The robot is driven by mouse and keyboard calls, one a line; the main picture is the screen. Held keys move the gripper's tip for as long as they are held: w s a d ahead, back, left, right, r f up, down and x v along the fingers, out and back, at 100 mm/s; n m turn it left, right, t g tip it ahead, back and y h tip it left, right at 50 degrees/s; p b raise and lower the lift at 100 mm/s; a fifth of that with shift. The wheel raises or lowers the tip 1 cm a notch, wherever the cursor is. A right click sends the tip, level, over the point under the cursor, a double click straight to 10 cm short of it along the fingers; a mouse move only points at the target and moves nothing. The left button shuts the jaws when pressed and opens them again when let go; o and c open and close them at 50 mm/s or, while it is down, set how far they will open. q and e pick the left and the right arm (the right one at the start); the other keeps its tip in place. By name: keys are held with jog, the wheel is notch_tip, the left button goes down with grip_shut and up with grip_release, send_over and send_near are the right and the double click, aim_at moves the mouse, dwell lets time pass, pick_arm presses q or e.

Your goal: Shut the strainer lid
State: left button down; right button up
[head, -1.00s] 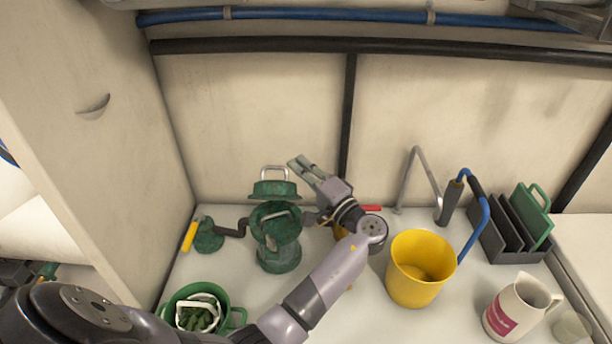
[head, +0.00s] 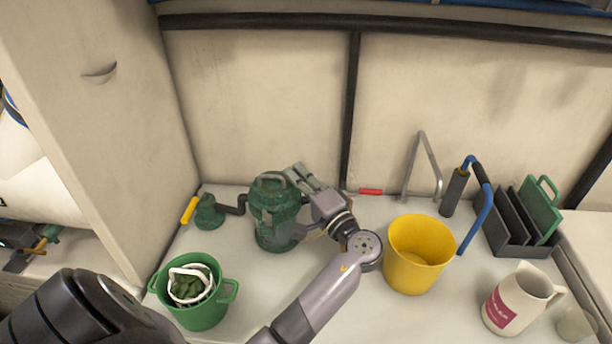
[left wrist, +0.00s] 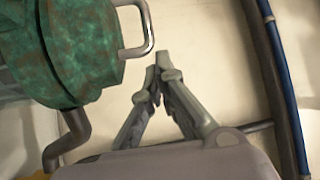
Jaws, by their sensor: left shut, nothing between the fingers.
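The strainer (head: 275,232) is a green, mottled upright canister standing on the white counter. Its lid (head: 268,193), with a pale bail handle on top, lies down over the body's mouth and appears closed; a small gap cannot be ruled out. In the left wrist view, mottled green strainer metal (left wrist: 75,45) and the handle (left wrist: 137,28) fill the upper left. My left gripper (head: 294,171) is shut and empty, with its fingertips just right of and behind the lid. In the wrist view its fingertips (left wrist: 160,62) meet close to the handle, not around it. My right gripper is out of view.
A green pot (head: 205,312) with a white basket stands front left. A yellow-handled valve (head: 208,212) and pipe adjoin the strainer's left. Right of my arm are a yellow bucket (head: 415,262), a blue-hosed pump (head: 455,193), a rack (head: 503,240) and a jug (head: 512,305).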

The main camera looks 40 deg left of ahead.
pick_arm(q)
jog(key=shift+s+f, duration=0.1)
jog(key=shift+f, duration=0.05)
jog(key=shift+a, duration=0.1)
jog(key=shift+f, duration=0.1)
jog(key=v, duration=1.2)
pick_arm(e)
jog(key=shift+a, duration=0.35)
